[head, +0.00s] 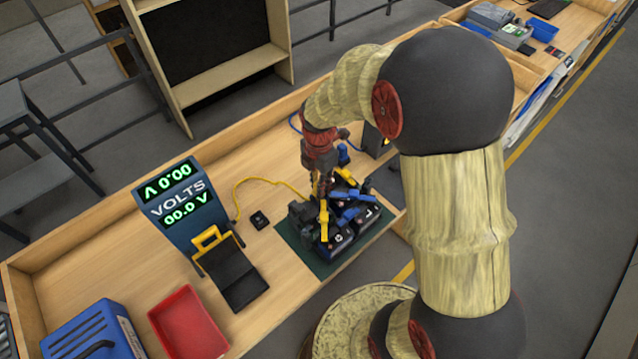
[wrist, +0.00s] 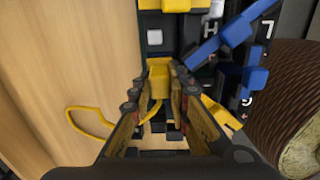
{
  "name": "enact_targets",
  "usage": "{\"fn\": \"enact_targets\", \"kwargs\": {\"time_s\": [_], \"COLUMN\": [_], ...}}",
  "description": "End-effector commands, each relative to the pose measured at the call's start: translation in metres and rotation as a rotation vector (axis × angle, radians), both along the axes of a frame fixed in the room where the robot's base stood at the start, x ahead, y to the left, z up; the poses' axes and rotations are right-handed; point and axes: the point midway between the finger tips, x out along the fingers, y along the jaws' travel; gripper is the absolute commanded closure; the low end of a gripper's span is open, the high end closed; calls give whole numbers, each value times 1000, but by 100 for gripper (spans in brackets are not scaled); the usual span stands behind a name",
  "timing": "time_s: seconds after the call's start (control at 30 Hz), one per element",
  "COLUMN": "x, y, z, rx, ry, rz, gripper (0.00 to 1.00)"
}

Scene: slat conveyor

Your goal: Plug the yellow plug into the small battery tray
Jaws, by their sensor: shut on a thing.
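My gripper (wrist: 157,105) points down over the battery group and is shut on the yellow plug (wrist: 158,78), seen between its fingers in the wrist view. In the head view my gripper (head: 322,188) is above the left part of the black battery trays (head: 340,243), which stand on a dark green mat (head: 372,232). A yellow cable (head: 262,181) runs from the bench up to my gripper. Yellow and blue levers or connectors (wrist: 246,32) crowd the trays. The plug's front end and any socket under it are hidden, so I cannot tell whether it is seated.
A blue voltmeter (head: 184,207) stands left, with a black cradle with yellow handle (head: 237,275) before it. A small black block (head: 260,219) lies on the wood between. A red bin (head: 188,325) and blue case (head: 95,335) are at front left. A blue cable (head: 294,123) lies behind.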

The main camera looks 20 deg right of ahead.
Motion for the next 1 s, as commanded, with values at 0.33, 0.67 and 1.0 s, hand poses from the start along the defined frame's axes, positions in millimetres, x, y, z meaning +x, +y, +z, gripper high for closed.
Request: {"fn": "enact_targets", "kwargs": {"time_s": [0.33, 0.67, 1.0], "x": [0, 0, 0], "y": [0, 0, 0], "z": [-9, -9, -9], "rx": [0, 0, 0], "ry": [0, 0, 1], "rz": [0, 0, 0], "gripper": [100, 68, 61]}}
